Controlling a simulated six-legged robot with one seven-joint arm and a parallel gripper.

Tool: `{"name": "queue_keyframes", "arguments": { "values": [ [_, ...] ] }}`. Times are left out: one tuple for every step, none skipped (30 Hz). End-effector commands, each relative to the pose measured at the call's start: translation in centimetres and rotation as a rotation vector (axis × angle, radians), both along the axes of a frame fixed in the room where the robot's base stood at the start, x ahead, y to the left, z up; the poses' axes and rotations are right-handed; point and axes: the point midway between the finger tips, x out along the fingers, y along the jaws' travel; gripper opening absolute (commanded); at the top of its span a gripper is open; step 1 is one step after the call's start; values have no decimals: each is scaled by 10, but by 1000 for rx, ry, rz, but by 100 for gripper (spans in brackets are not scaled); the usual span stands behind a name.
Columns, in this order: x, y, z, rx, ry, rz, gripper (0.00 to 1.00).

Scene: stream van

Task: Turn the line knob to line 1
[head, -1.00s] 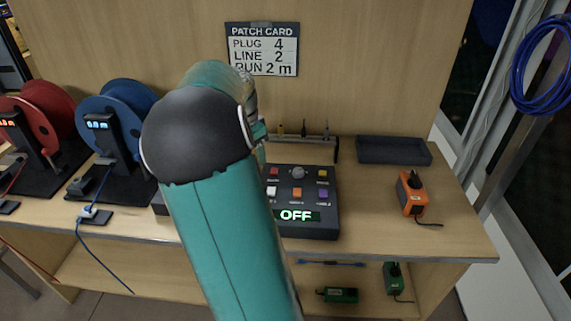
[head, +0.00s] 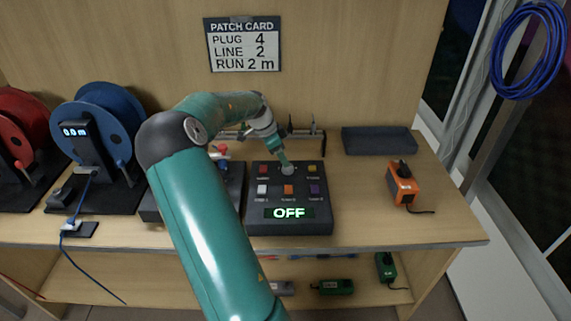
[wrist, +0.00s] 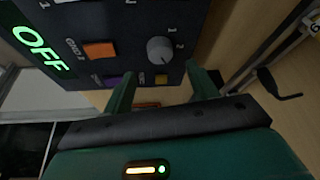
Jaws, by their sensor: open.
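The dark control box (head: 290,223) stands on the bench with its green display reading OFF. The grey round knob (head: 288,170) is at the top middle of its face; it also shows in the wrist view (wrist: 160,50), with the marks 1 and 2 beside it. The knob's pointer direction is too small to tell. My gripper (head: 281,158) is right at the knob in the head view. Contact cannot be told.
Coloured buttons, such as an orange one (head: 288,189), surround the knob. A patch card (head: 243,45) reads plug 4, line 2, run 2 m. A blue reel (head: 105,110) stands left, an orange device (head: 402,184) and dark tray (head: 379,141) right. Bare bench lies right of the box.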

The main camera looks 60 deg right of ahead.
Motion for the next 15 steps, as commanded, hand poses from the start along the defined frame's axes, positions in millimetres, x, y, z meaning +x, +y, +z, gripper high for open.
{"name": "queue_keyframes", "arguments": {
  "values": [
    [-4, -3, -11, 2, 2, -2, 58],
    [-5, -4, -16, 3, 1, -1, 58],
    [-6, -6, -23, 3, 2, -2, 58],
    [-7, -7, -27, 4, 2, -1, 58],
    [-8, -8, -31, 2, 2, 0, 58],
    [-10, -10, -36, 2, 1, 0, 58],
    [-10, -11, -39, 2, 2, 0, 58],
    [-11, -12, -42, 2, 1, 0, 58],
    [-11, -13, -45, 1, 1, 1, 58],
    [-11, -13, -47, 2, 0, 1, 58],
    [-11, -13, -48, 1, 0, 1, 58],
    [-11, -14, -50, 1, 0, 1, 58],
    [-11, -14, -50, 0, -1, 1, 58],
    [-11, -14, -50, 1, -1, 2, 58],
    [-11, -14, -50, 1, -1, 2, 58]
  ]
}}
